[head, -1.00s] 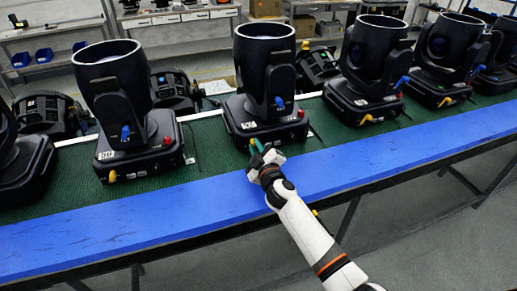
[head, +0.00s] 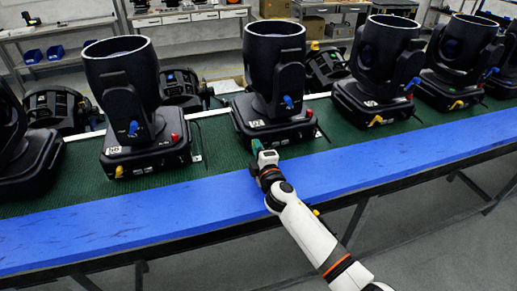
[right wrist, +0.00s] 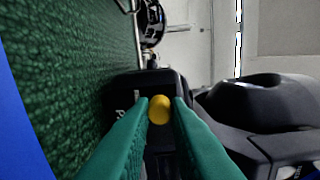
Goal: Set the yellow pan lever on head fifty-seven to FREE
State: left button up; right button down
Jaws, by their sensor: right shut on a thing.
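Head fifty-seven (head: 275,118) is the black moving-head light in the middle of the bench, with a white number label (head: 257,124) too small to read surely. Its yellow pan lever (right wrist: 159,109) shows in the right wrist view as a rounded yellow knob at the base's front corner. My right gripper (head: 260,147) is at that corner in the head view and hides the lever there. In the right wrist view its green fingers (right wrist: 159,112) are shut on the lever, one on each side. My left gripper is not in view.
The base also bears a blue lever (head: 288,101) and a red knob (head: 309,113). A similar light (head: 140,110) stands to the left, others (head: 378,75) to the right. The blue bench edge (head: 180,215) in front is clear apart from my right arm.

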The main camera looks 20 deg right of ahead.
jog(key=shift+f, duration=0.1)
dwell(0.3)
jog(key=c, duration=1.4)
grip_release()
jog(key=shift+s, duration=0.1)
jog(key=s, duration=0.6)
jog(key=s+b, duration=0.1)
jog(key=s, duration=0.5)
jog(key=shift+d+b, duration=0.2)
jog(key=shift+b, duration=0.1)
jog(key=shift+w, duration=0.1)
